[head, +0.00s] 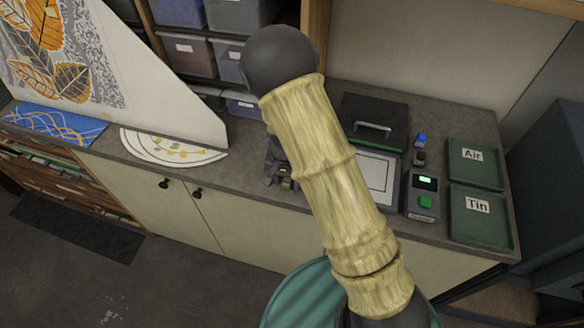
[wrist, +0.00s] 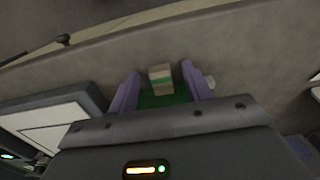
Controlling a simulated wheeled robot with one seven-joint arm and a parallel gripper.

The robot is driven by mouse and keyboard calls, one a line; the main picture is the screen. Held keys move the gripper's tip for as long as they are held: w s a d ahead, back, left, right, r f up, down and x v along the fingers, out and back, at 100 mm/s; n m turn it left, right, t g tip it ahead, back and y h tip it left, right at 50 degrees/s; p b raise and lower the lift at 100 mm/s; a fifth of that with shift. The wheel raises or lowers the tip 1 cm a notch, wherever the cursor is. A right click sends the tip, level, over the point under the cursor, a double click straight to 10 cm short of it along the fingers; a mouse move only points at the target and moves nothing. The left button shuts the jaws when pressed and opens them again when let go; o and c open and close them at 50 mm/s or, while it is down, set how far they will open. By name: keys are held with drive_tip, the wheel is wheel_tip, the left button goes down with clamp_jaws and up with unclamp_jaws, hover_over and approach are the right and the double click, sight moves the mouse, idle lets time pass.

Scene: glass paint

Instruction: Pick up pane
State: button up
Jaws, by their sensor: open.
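My gripper (wrist: 160,70) is open, with its two purple fingers apart in the wrist view. A small block (wrist: 161,78) with tan and green bands shows between the fingertips, with gaps to both fingers. A flat dark green piece (wrist: 163,100) lies between the fingers, nearer the palm; it may be the pane, but I cannot tell for certain. In the head view my gripper (head: 278,172) is low over the counter's front edge, mostly hidden behind my arm, which also covers what is under it.
The grey counter (head: 240,176) holds a white patterned half-disc (head: 170,148) at left. Right of my arm are a lidded machine with a white plate (head: 378,172), a small device (head: 422,196) with a green screen, and trays labelled Air (head: 474,181) and Tin (head: 480,236).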

drive_tip(key=shift+c, duration=0.2)
clamp_jaws()
wheel_tip(320, 180, up, 10)
drive_tip(key=b, duration=0.1)
drive_tip(key=shift+b, duration=0.4)
drive_tip(key=shift+r, duration=0.1)
idle(0.3)
